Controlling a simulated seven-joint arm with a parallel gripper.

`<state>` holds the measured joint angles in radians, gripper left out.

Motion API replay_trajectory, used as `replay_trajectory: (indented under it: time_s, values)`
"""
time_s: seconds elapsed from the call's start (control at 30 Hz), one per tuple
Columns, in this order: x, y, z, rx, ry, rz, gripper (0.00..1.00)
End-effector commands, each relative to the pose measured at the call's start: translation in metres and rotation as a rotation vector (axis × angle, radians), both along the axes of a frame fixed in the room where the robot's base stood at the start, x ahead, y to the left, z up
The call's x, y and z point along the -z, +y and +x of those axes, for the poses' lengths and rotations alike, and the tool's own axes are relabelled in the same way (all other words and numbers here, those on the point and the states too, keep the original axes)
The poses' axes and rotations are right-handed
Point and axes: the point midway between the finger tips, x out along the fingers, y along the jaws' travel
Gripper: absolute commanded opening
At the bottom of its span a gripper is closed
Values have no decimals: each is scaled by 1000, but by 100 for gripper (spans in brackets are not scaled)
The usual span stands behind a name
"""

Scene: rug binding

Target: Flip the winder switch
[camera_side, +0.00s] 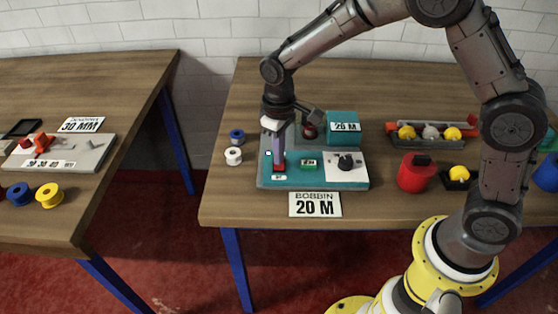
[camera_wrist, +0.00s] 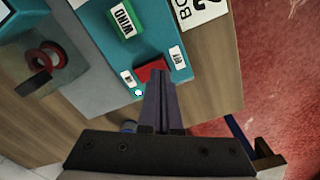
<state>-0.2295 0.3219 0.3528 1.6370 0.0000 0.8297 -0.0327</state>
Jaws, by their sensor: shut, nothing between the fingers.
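The winder (camera_side: 312,180) is a grey and teal unit on the right-hand table. Its red switch (camera_side: 279,168) sits at the front left of its panel and also shows in the wrist view (camera_wrist: 152,70), between two small white labels. My gripper (camera_side: 279,160) is shut and empty, pointing down at the switch. In the wrist view its closed fingertips (camera_wrist: 160,74) reach the red switch's edge and hide part of it; I cannot tell whether they touch. A small light spot (camera_wrist: 138,92) shows beside the switch.
A green WIND button (camera_side: 309,164) and a black knob (camera_side: 346,161) lie right of the switch. A teal 26 M display (camera_side: 343,127) stands behind. Blue (camera_side: 237,135) and white (camera_side: 233,156) spools sit left; a 20 M sign (camera_side: 315,204) lies in front. A red can (camera_side: 416,173) stands right.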

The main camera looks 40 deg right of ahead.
Motion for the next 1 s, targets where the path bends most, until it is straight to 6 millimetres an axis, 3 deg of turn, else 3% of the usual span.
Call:
replay_trajectory:
  time_s: [1.0]
  values:
    - [15,0,0,0,1,0,0]
